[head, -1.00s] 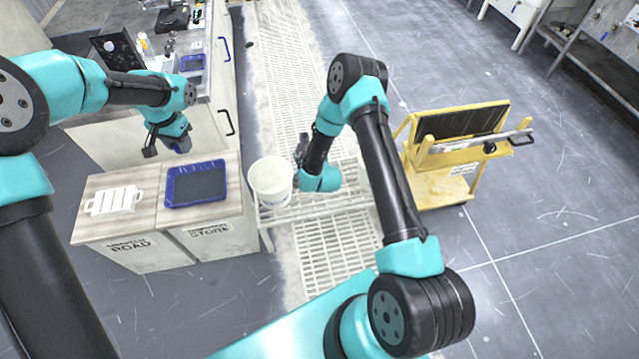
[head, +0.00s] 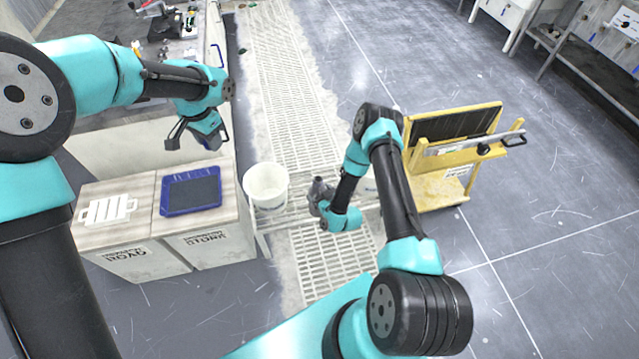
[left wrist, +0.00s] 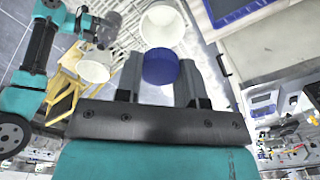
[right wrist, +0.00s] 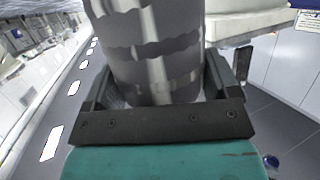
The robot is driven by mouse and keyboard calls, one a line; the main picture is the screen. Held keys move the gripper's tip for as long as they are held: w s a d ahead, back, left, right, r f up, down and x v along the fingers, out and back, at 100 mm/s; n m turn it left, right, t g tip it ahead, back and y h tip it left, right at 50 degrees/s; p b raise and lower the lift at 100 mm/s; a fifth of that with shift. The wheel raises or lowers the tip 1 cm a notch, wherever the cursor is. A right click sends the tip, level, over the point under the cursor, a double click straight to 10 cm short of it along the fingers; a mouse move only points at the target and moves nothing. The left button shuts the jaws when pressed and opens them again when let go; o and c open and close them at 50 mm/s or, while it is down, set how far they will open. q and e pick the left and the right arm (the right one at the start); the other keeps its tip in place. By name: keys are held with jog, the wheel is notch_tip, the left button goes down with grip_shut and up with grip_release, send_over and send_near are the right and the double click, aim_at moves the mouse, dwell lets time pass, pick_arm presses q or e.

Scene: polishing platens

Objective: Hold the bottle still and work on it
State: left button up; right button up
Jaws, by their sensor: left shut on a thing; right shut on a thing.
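My left gripper (head: 198,142) is shut on a blue round piece, which sits between its fingers in the left wrist view (left wrist: 160,67). It hangs above the cabinet with the trays. My right gripper (head: 324,206) is shut on a grey bottle (head: 319,190) over the white rack. In the right wrist view the bottle (right wrist: 155,55) fills the space between the fingers and shows wavy grey bands; its top is out of frame. The bottle and the blue piece are well apart.
A white bucket (head: 266,186) stands between the two grippers on the rack (head: 300,214). A blue-rimmed tray (head: 190,190) and a white tray (head: 108,210) lie on the cabinet. A yellow cart (head: 440,190) stands right of my right arm. Open floor lies further right.

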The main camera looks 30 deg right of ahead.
jog(key=w+d+f, duration=0.1)
jog(key=w+d, duration=0.6)
jog(key=w, duration=0.5)
jog(key=shift+w+d+f, duration=0.15)
jog(key=shift+w+d, duration=0.2)
jog(key=shift+d, duration=0.05)
jog(key=shift+w+d+f, duration=0.1)
jog(key=shift+w+f, duration=0.1)
jog(key=shift+f, duration=0.7)
jog(key=shift+w+d+f, duration=0.1)
jog(key=shift+w+f, duration=0.05)
jog(key=shift+f, duration=0.9)
jog(key=o, duration=1.6)
